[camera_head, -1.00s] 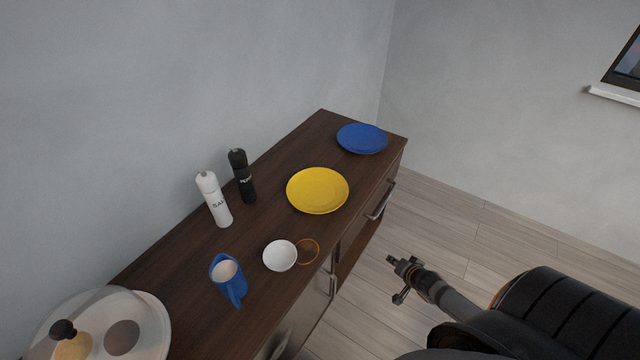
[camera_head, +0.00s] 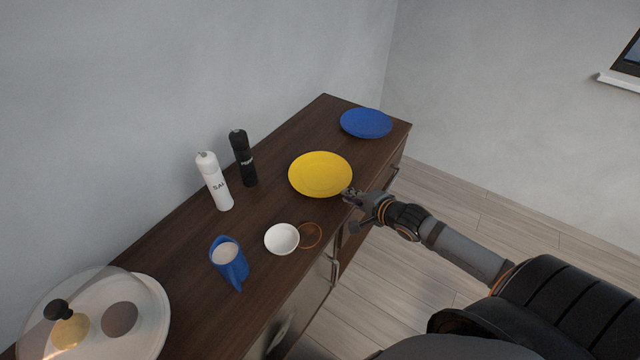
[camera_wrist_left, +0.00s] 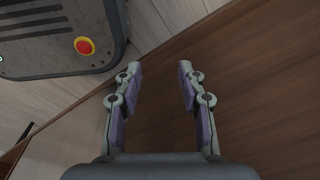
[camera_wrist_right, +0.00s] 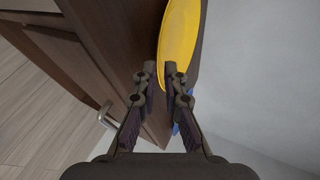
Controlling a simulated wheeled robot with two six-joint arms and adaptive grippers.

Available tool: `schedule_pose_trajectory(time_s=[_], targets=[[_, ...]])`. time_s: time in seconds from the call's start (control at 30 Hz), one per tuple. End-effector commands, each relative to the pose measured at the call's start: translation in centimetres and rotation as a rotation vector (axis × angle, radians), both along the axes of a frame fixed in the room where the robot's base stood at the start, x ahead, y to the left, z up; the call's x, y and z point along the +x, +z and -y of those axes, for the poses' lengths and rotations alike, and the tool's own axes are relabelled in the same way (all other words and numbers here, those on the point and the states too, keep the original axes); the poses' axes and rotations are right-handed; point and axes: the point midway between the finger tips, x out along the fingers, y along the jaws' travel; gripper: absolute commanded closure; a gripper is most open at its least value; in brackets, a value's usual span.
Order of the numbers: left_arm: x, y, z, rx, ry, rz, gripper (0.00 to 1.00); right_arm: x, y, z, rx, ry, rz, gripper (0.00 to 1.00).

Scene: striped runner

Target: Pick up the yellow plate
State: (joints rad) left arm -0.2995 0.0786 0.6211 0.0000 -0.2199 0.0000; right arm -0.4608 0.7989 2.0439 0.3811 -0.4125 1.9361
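The yellow plate (camera_head: 320,173) lies flat on the dark wooden cabinet top, near its front edge. My right gripper (camera_head: 350,196) is at the plate's near right rim, its arm coming in from the right. In the right wrist view, the fingertips (camera_wrist_right: 161,70) are close together with the rim of the yellow plate (camera_wrist_right: 178,40) between them. They look shut on it, one finger on each side of the rim. My left gripper (camera_wrist_left: 159,68) is open and empty above a brown wooden surface in the left wrist view; it is out of the head view.
A blue plate (camera_head: 366,123) lies behind the yellow plate.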

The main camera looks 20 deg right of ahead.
Motion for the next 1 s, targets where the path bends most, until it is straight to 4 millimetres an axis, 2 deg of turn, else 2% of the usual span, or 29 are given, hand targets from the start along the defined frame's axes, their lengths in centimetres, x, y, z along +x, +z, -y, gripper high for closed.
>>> schedule_pose_trajectory(time_s=[0.03,0.17,0.27,0.4,0.53,0.77,0.87,1.0], targets=[[0.0,-0.5,0.0,0.000,0.000,0.000,0.60,0.2,-0.3,-0.1,0.002,0.000,0.001,0.91],[0.0,-0.4,0.0,0.000,0.000,0.000,0.60,0.4,-0.1,-0.1,0.001,0.002,0.000,0.91],[0.0,-1.8,0.0,0.000,0.000,0.000,0.60,1.1,-1.1,-0.3,0.004,-0.002,0.002,0.91],[0.0,-3.6,0.0,0.000,0.000,-0.001,0.60,3.2,-2.3,-1.0,0.008,-0.002,0.005,0.91],[-0.1,-3.9,0.0,0.000,0.000,-0.002,0.60,4.4,-2.7,-1.2,0.003,-0.001,0.001,0.91],[-0.1,-3.7,0.0,0.000,0.000,-0.002,0.60,4.6,-2.7,-1.3,0.000,0.002,-0.001,0.91],[-0.1,-3.7,0.0,0.000,0.000,-0.002,0.60,4.6,-2.7,-1.3,-0.001,0.001,-0.001,1.00],[-0.1,-3.7,-0.1,0.001,0.000,-0.002,0.60,4.6,-2.7,-1.3,-0.001,0.001,-0.001,1.00]])
